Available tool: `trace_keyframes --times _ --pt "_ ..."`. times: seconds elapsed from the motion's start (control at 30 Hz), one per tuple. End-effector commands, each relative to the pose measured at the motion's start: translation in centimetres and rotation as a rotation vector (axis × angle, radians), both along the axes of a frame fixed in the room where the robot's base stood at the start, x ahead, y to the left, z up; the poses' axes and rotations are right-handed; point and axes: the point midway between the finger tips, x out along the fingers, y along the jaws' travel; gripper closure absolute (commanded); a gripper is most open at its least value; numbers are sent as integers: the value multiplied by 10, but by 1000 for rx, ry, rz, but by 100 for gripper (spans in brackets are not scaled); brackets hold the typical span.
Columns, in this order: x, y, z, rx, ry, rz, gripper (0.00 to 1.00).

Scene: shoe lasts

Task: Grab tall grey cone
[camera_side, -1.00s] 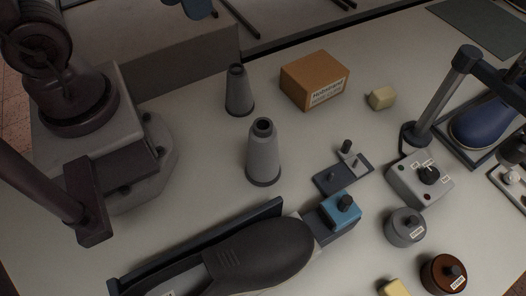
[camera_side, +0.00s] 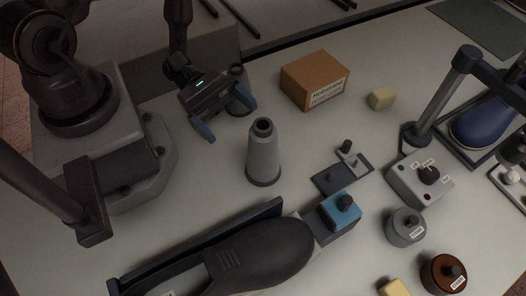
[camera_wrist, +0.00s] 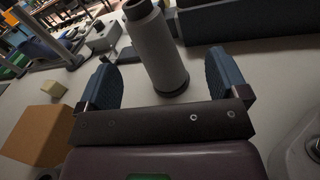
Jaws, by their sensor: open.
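A grey cone (camera_side: 263,155) with a dark top and dark base ring stands upright near the middle of the table. A second grey cone (camera_side: 239,103) stands behind it, partly hidden by my gripper; it looks smaller, but it is also farther away. My gripper (camera_side: 228,117) is open and empty, tilted down, above and behind the front cone. In the wrist view, a grey cone (camera_wrist: 158,50), apparently the front one, stands ahead between the blue fingers of my gripper (camera_wrist: 163,72), apart from both. Its top is cut by the picture edge.
A cardboard box (camera_side: 315,80) stands right of the rear cone. A tray with a dark shoe last (camera_side: 262,255) lies in front. A small dark plate fixture (camera_side: 342,176) and a blue block (camera_side: 340,211) are right of the front cone. Bare table lies left of it.

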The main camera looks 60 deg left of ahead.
Motion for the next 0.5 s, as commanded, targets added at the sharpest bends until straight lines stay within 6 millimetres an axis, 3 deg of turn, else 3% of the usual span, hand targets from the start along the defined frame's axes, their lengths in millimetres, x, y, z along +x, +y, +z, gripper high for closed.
trace_keyframes --times 0.2,0.5 --pt "1 -9 -35 -69 106 171 8" --pt "8 -27 -42 -78 126 207 8"
